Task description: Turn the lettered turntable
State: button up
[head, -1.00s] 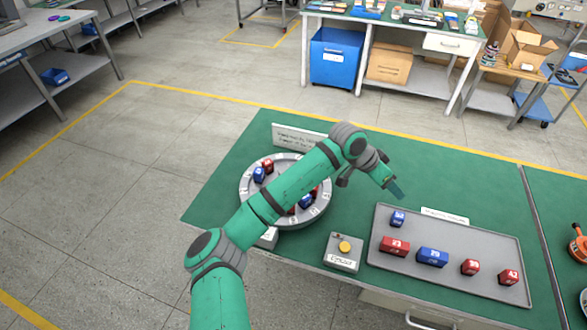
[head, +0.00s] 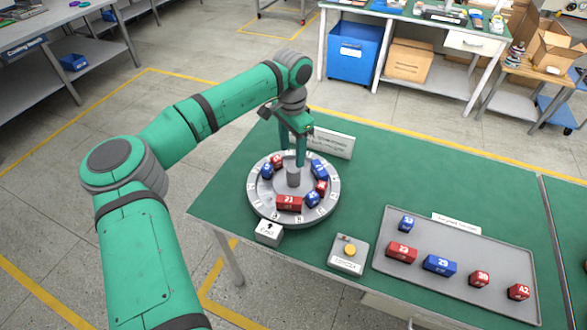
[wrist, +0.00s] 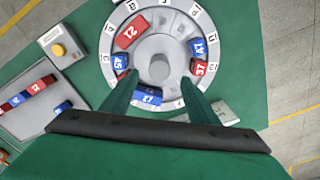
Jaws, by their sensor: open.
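The grey round turntable (head: 256,207) stands on the green table, with letters around its rim and a grey hub (head: 293,177) rising from its middle. It bears several red and blue numbered blocks, among them a long red block marked 21 (head: 289,203) at its near side. My gripper (head: 300,160) is above the turntable, pointing down, open and empty. In the wrist view the turntable (wrist: 108,45) lies below with its hub (wrist: 158,67) ahead of the spread fingers. The fingertips overlap blocks near the ring in that view; I cannot tell whether they touch.
A white label block (head: 268,232) sits at the turntable's near edge. A box with a yellow button (head: 349,250) stands to the right. A grey tray (head: 463,287) with several numbered blocks lies farther right. A white sign (head: 335,142) stands behind the turntable.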

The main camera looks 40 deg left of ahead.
aim_at(293, 168)
notch_tip(293, 168, down, 8)
jog(key=shift+f, duration=0.2)
dwell(0.3)
grip_shut()
